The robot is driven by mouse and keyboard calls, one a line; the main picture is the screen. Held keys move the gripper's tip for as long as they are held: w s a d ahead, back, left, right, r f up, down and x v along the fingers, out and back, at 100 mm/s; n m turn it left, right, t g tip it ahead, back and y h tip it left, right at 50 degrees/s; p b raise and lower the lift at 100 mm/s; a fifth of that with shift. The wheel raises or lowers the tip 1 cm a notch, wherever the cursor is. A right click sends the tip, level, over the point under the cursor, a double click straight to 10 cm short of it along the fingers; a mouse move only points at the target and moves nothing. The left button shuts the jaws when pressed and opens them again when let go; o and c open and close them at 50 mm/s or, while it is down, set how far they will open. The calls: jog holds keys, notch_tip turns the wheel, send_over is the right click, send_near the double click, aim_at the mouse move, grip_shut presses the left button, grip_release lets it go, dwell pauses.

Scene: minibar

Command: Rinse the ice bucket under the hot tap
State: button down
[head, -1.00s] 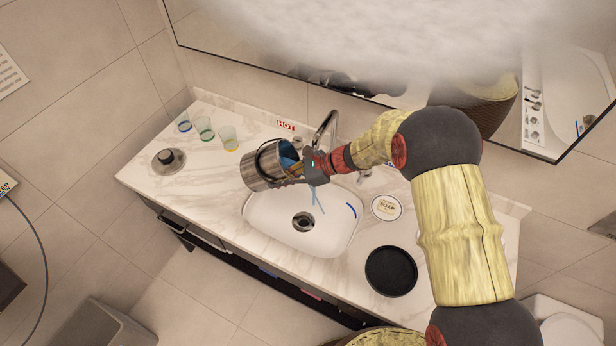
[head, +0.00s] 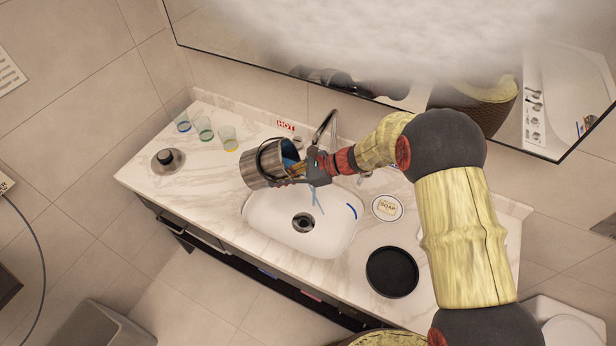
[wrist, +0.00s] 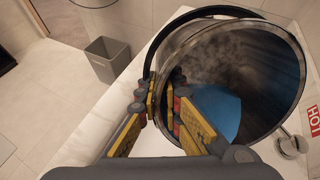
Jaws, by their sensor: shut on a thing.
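The metal ice bucket (head: 258,170) is tilted above the left part of the white sink basin (head: 335,235). Its mouth faces right, towards my gripper (head: 297,170). In the wrist view my gripper (wrist: 168,105) is shut on the bucket's near rim, with fingers on both sides of the wall. Blue water (wrist: 215,108) and greyish steam show inside the bucket (wrist: 292,70). A thin light-blue streak (head: 317,200) runs below the mouth over the basin. The curved tap spout (head: 328,124) stands behind my gripper. The red HOT label (head: 286,126) is near the hot knob (head: 297,142).
Several glasses (head: 204,128) and a dark-topped round item (head: 168,158) stand on the counter's left. A soap dish (head: 387,208) and a black round tray (head: 392,271) lie right of the basin. The mirror (head: 350,75) is close behind. A bin (wrist: 108,58) stands on the floor.

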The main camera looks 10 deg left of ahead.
aim_at(290, 175)
jog(key=shift+w+d+r+y+b, duration=0.1)
jog(key=shift+d+r+y+b, duration=0.15)
jog(key=shift+r+y+b, duration=0.5)
dwell(1.0)
jog(key=shift+w+d+r+y+b, duration=0.1)
jog(key=shift+d+r+y+b, duration=0.1)
jog(key=shift+d+y+b, duration=0.95)
dwell(0.6)
jog(key=shift+d+r+y+b, duration=0.1)
jog(key=shift+r+y+b, duration=0.4)
jog(key=shift+b, duration=0.4)
dwell(0.5)
